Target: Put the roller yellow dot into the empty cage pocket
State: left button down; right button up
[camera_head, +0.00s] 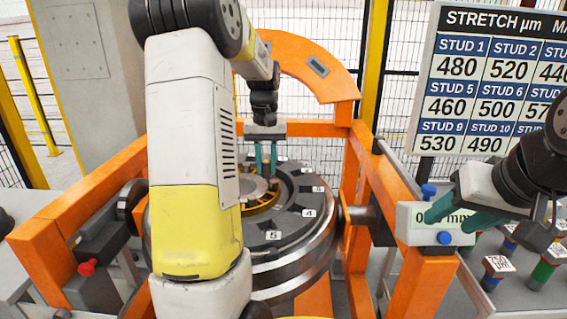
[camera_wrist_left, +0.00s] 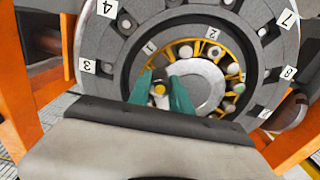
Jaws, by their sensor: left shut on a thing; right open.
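My left gripper (camera_head: 265,172) points down over the bearing in the middle of the wheelset hub. In the left wrist view its teal fingers (camera_wrist_left: 163,92) are shut on a small pale roller with a yellow dot (camera_wrist_left: 160,89). The fingers and roller are at the left side of the yellow cage (camera_wrist_left: 226,53). Several rollers sit in cage pockets along the top and right. The fingers cover the cage's left part, and I cannot make out the empty pocket or whether the roller touches the cage. My right gripper (camera_head: 461,216) is open, around or in front of the gauge box.
The numbered dark hub ring (camera_head: 290,225) surrounds the bearing inside an orange gantry frame (camera_head: 362,190). The gauge box (camera_head: 412,222) with an mm display is at right, near several labelled colored pieces (camera_head: 497,266). A stretch board (camera_head: 490,85) stands behind.

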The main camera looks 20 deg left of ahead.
aim_at(267, 177)
pick_arm(q)
jog(key=shift+f, duration=2.9)
jog(key=shift+s+f, duration=0.15)
jog(key=shift+f, duration=1)
dwell(3.5)
jog(key=c, duration=1.1)
grip_release()
